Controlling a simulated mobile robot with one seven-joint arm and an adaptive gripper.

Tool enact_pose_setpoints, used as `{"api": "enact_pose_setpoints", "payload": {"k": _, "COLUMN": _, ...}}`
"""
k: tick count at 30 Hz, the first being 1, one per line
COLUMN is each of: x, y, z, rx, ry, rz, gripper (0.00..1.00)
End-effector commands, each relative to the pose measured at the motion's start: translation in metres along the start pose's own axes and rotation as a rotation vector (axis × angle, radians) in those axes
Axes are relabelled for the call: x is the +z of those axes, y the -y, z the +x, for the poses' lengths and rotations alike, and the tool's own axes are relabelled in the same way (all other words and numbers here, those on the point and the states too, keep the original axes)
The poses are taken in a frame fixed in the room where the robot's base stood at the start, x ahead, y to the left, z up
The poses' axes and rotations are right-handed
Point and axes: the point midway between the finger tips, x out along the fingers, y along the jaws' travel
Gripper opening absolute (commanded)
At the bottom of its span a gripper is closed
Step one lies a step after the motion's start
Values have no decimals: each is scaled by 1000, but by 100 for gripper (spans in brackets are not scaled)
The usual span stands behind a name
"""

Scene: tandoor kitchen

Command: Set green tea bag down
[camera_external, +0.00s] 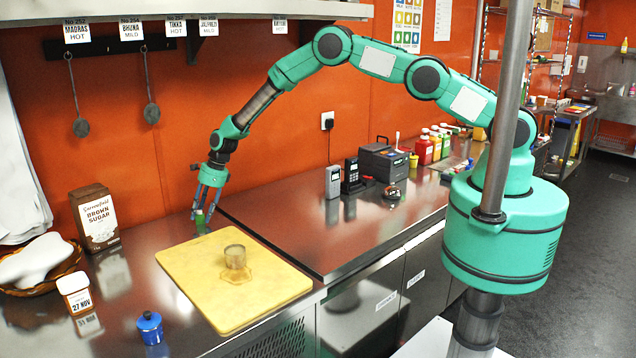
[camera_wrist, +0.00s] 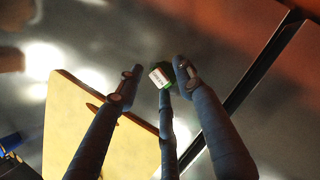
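The green tea bag (camera_external: 200,222) is a small green item just below my fingertips, near the back of the steel counter. In the wrist view the tea bag (camera_wrist: 161,76) shows a white label and a green side between the fingertips. My gripper (camera_external: 204,206) points down. In the wrist view its fingers (camera_wrist: 158,80) stand apart around the bag. A gap shows between the left finger and the bag; the right and middle fingers look close to it or touching. I cannot tell for sure whether the bag rests on the counter.
A yellow cutting board (camera_external: 200,290) with a metal ring-shaped tin (camera_external: 235,257) lies just in front. Counter between box and board is clear.

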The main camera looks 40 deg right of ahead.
Motion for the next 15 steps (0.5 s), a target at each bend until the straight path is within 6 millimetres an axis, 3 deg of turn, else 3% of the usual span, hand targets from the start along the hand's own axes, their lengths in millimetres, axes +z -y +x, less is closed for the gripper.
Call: {"api": "enact_pose_setpoints", "payload": {"k": 15, "x": 0, "y": 0, "z": -55, "rx": 0, "ry": 0, "rz": 0, "gripper": 37}}
